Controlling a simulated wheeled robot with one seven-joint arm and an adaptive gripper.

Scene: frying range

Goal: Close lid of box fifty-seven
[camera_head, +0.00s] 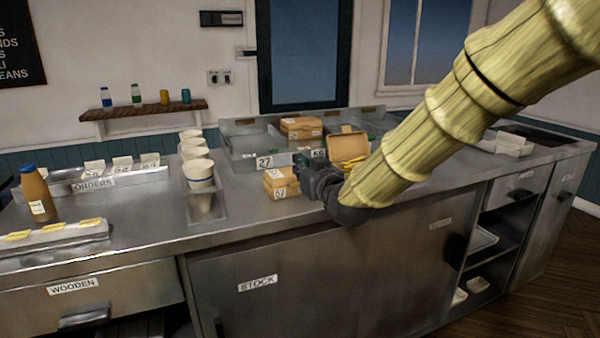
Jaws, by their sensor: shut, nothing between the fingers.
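A brown cardboard box (348,145) stands on the steel counter with its lid raised, and yellow food shows inside it. My arm and gripper cover its front, so I cannot read any number on it. A partly hidden number label is just left of it, on the tray front. My dark gripper (309,174) is shut and empty, in front and to the left of the open box. I cannot tell whether it touches anything.
Closed boxes (281,182) are stacked left of my gripper. More closed boxes (301,127) sit in the tray behind, near a "27" label (264,162). Paper cups (199,171) and a sauce bottle (38,194) stand farther left. The front counter between cups and boxes is clear.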

